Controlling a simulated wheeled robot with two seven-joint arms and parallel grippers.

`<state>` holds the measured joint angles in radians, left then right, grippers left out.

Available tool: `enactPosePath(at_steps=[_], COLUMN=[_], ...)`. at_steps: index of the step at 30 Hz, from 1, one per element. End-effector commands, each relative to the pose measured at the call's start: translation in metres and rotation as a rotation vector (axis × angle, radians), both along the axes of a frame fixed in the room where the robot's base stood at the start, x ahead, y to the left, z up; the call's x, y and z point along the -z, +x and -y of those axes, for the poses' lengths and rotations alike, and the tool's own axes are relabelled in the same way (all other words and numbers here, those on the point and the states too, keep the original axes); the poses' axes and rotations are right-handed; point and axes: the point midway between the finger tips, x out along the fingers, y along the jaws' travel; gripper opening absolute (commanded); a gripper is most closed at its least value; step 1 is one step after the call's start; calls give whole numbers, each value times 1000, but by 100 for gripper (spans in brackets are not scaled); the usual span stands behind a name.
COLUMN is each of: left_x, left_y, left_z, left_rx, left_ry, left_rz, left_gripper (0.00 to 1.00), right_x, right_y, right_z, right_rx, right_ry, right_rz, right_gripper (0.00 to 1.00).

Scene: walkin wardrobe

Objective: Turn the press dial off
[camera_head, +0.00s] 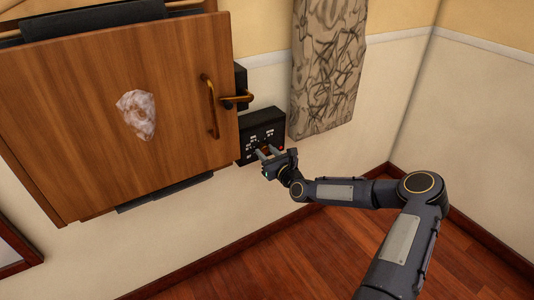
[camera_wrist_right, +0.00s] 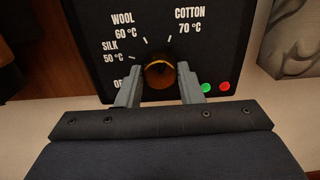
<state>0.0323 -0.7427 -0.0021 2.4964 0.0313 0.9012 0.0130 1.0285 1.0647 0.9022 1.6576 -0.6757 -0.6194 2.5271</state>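The press dial (camera_wrist_right: 159,74) is a round, amber-brown knob on a black control panel (camera_head: 262,129). In the right wrist view the panel's printed settings read silk 50 °C, wool 60 °C and cotton 70 °C; a label starting with "O" at lower left is partly covered by a finger. My right gripper (camera_head: 265,152) is at the panel, its two grey fingers on either side of the dial. They look spread, with narrow gaps beside the knob, so it is open around it. The dial's exact setting is hard to read. My left gripper is out of view.
A green button (camera_wrist_right: 206,88) and a red button (camera_wrist_right: 224,86) sit right of the dial. The wooden press door (camera_head: 100,110) with its brass handle (camera_head: 210,105) is left of the panel. A patterned ironing board (camera_head: 328,65) hangs at upper right. The floor below is clear.

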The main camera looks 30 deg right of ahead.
Motion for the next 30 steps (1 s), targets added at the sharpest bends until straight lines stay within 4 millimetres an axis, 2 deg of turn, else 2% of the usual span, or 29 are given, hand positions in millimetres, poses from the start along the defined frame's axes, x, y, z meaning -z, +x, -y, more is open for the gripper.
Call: enactPosePath(at_steps=[2,14,30], left_x=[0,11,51], left_y=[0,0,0], left_z=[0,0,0], left_rx=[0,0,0], left_ry=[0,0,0], left_rz=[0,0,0], left_gripper=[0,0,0], right_x=[0,2,3], right_y=[0,0,0], right_z=[0,0,1], right_rx=[0,0,0], right_ry=[0,-85,-547], right_rz=[0,9,46], right_gripper=[11,11,11])
